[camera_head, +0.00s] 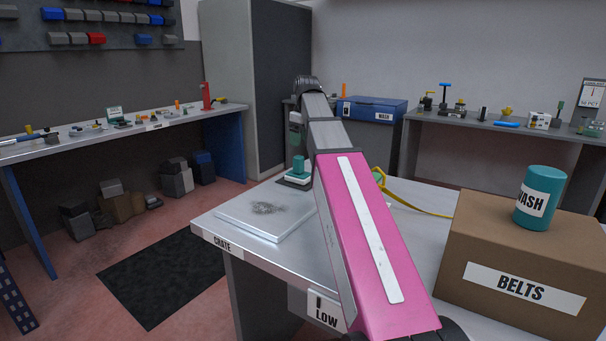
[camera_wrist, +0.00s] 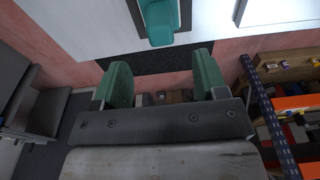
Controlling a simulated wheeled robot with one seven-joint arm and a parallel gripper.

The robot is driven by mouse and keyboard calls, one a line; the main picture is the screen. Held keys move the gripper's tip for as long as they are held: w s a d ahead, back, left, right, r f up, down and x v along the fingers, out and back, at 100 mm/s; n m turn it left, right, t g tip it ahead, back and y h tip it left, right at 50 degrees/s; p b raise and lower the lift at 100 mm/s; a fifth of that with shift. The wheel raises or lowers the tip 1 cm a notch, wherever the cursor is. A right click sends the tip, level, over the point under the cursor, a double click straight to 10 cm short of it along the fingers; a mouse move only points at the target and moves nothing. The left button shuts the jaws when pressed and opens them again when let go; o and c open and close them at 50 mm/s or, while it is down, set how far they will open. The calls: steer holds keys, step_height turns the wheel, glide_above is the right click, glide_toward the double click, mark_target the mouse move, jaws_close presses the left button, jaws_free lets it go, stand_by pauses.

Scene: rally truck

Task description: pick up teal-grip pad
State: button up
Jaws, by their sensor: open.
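The teal-grip pad (camera_head: 298,167) has a pale flat base and an upright teal grip. In the head view it sits near the far edge of the crate-labelled table (camera_head: 220,226), partly on a dark patch, with my arm close on its right. The pad's teal grip also shows at the top of the wrist view (camera_wrist: 160,24). My gripper (camera_wrist: 158,82) is open and empty, its two green fingers apart. In the wrist view the grip lies beyond the fingertips, roughly centred between them, not touching. In the head view my arm hides much of the gripper.
A pale slab (camera_head: 270,211) with a dark smudge lies in front of the pad. A yellow strap (camera_head: 412,204) lies right of my arm. A BELTS box (camera_head: 525,255) carries a teal WASH can (camera_head: 540,197). A blue bin (camera_head: 371,109) stands behind the table.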

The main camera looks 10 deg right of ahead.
mark_target(299, 156)
steer(key=shift+w+a+f, duration=0.15)
steer(key=shift+f, duration=1.55)
steer(key=shift+w+a+f, duration=0.15)
steer(key=shift+a+f, duration=0.05)
steer(key=shift+f, duration=1.5)
steer(key=shift+w+a+f, duration=0.15)
steer(key=shift+f, duration=1.55)
steer(key=c, duration=1.1)
